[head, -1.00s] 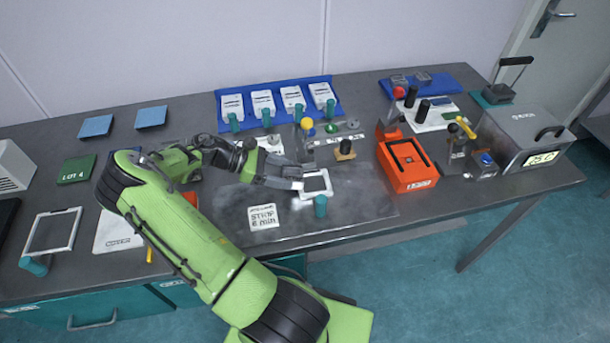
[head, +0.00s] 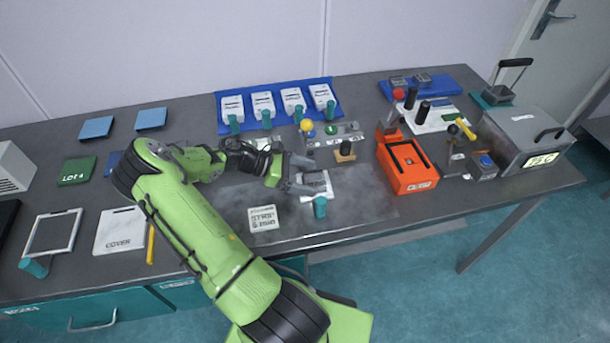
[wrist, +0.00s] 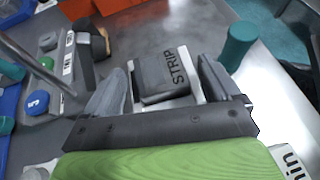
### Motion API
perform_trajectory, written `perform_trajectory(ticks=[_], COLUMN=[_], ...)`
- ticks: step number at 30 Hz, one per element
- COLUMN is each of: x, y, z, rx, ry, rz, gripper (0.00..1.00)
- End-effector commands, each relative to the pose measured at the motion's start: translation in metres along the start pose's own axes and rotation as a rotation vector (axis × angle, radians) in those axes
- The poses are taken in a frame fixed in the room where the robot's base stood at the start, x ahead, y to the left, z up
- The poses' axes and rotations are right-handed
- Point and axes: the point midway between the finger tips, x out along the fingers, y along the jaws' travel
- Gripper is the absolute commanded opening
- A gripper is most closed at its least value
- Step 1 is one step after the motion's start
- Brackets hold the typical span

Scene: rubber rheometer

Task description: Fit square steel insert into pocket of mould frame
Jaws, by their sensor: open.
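The square steel insert (wrist: 168,78) is a grey block lettered STRIP. In the wrist view it lies between my two fingers, with the pale mould frame (wrist: 197,92) showing along its side. In the head view the frame (head: 328,193), with a teal handle (head: 320,208), lies on the bench mat and a pale lettered face fills its middle. I cannot tell whether the insert sits fully down in the pocket. My gripper (head: 304,176) is open at the frame, one finger on each side of the insert; it also shows in the wrist view (wrist: 163,68).
An orange box (head: 408,168) stands right of the frame. A small block with a black knob (head: 345,150) is just behind it. A blue tray (head: 277,92) of white plates is at the back. A STRIP card (head: 263,217) lies front left; the mat's right side is clear.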

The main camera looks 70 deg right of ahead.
Motion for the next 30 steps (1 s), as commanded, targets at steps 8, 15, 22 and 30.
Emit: perform_trajectory(ticks=[8, 15, 22, 30], x=[-0.008, -0.079, -0.137, -0.157], y=[0.001, 0.009, 0.009, 0.008], z=[-0.006, -0.001, -0.001, -0.002], rx=[-0.002, -0.001, 0.0, 0.0], ry=[0.002, 0.001, -0.001, 0.0], rz=[0.007, 0.009, 0.006, 0.0], gripper=[0.9, 0.9, 0.9, 0.9])
